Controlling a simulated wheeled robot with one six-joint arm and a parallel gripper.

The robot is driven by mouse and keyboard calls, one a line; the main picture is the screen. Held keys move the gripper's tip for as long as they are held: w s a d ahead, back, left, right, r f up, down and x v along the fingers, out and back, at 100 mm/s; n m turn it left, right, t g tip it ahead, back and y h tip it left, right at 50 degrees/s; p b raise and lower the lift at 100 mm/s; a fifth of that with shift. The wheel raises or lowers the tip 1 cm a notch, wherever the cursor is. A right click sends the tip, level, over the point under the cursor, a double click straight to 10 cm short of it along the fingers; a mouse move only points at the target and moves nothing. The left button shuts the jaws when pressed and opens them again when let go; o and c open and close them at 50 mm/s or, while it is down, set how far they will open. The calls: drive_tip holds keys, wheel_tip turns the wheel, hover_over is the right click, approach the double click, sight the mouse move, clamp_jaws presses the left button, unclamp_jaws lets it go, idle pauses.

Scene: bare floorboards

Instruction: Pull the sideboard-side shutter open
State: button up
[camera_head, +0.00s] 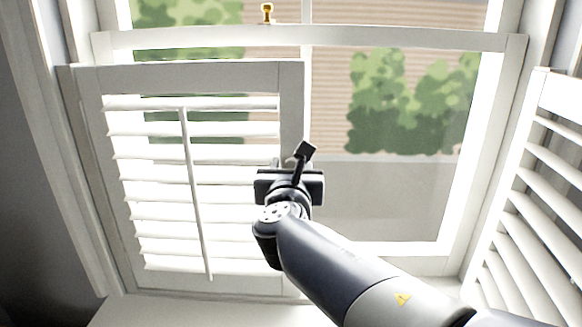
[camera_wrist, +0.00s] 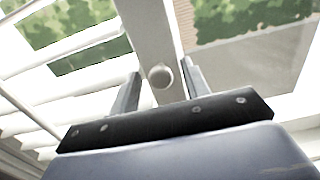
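The left shutter (camera_head: 292,110) is a white louvred panel standing across the left half of the window, with a thin tilt rod down its slats. In the wrist view, a small round pale knob (camera_wrist: 160,76) sits on its stile (camera_wrist: 147,30). My gripper (camera_head: 290,180) is in front of this stile in the head view and hides the knob there. In the wrist view my gripper (camera_wrist: 160,68) is open, with one finger on each side of the knob and gaps visible. The right shutter (camera_head: 535,125) stands swung away from the glass. No sideboard shows.
The white window frame (camera_head: 400,40) surrounds the panes, with a brass catch (camera_head: 267,12) on its upper rail. A white sill (camera_head: 140,312) runs below the left shutter. Space before the right half of the window is clear above my arm.

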clamp_jaws()
drive_tip(key=shift+s, duration=0.1)
idle(0.4)
